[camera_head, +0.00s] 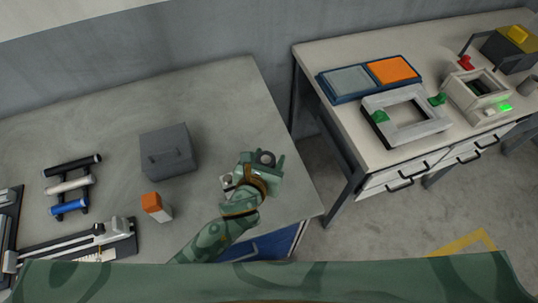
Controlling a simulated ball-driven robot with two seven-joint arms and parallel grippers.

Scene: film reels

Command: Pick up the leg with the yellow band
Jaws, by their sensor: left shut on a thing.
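My left gripper (248,172) is over the right part of the left grey table, near its right edge. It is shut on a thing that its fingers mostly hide. A dark round end and a small pale grey piece show at the gripper, and I cannot tell whether they belong to the held thing. I cannot clearly make out a leg with a yellow band. Three rods lie on a dark rack at the left: a black one (72,166), a whitish one (70,185) and a blue one (69,207). My right gripper is out of view.
A dark grey box (168,152) and an orange-topped white block (156,207) stand left of my gripper. A rail device (70,246) lies front left. Across a gap, the right table holds a blue tray (326,86), a grey frame (385,133) and a beige device (462,104).

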